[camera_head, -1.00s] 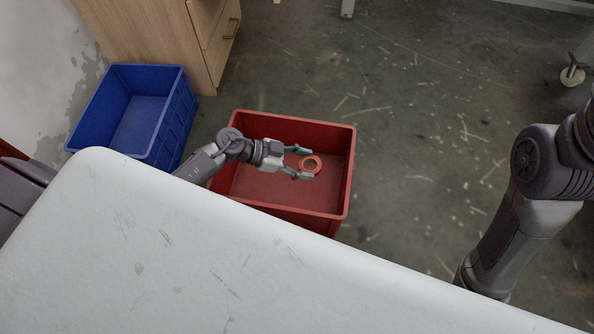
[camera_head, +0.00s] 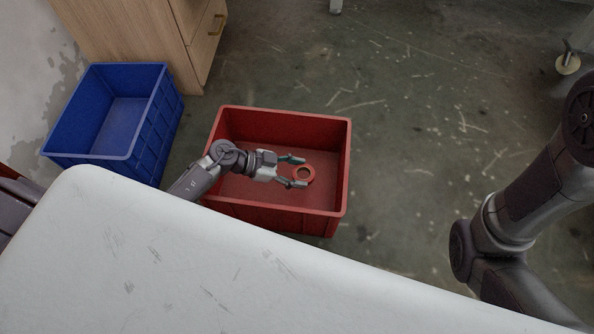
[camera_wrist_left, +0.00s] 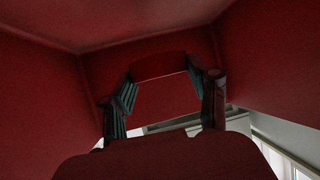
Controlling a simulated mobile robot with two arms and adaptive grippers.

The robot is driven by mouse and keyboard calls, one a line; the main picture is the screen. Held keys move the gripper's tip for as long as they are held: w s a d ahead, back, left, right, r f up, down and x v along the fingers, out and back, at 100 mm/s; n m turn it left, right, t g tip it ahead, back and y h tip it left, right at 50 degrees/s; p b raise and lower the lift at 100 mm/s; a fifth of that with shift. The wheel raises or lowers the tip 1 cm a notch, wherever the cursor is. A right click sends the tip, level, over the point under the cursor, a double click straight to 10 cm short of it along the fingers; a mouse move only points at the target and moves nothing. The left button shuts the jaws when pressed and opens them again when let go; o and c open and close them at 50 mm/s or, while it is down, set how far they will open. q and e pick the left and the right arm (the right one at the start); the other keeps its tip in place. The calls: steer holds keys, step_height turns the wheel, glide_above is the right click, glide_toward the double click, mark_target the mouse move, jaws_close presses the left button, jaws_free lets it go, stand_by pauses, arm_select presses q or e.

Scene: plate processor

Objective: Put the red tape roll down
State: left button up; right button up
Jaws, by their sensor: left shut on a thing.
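The red tape roll (camera_head: 311,175) is a small ring with an open middle, seen over the inside of the red bin (camera_head: 336,157) in the head view. My left gripper (camera_head: 296,172) reaches over the bin's near left side and is shut on the roll at its fingertips. In the left wrist view a red band, which looks like the roll (camera_wrist_left: 160,66), lies between the two fingers of the left gripper (camera_wrist_left: 165,95). The roll's height above the bin floor is hard to tell. My right arm shows at the right, but its gripper is out of view.
An empty-looking blue bin (camera_head: 172,108) stands left of the red one. A wooden cabinet (camera_head: 130,40) is behind it. A white table top (camera_head: 150,260) fills the front. Concrete floor (camera_head: 420,130) is open to the right, with a caster wheel (camera_head: 568,64) at the far right.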

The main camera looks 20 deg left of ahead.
arm_select(q)
steer(key=shift+f, duration=0.5)
steer(key=o, duration=1.1)
steer(key=shift+r, duration=0.15)
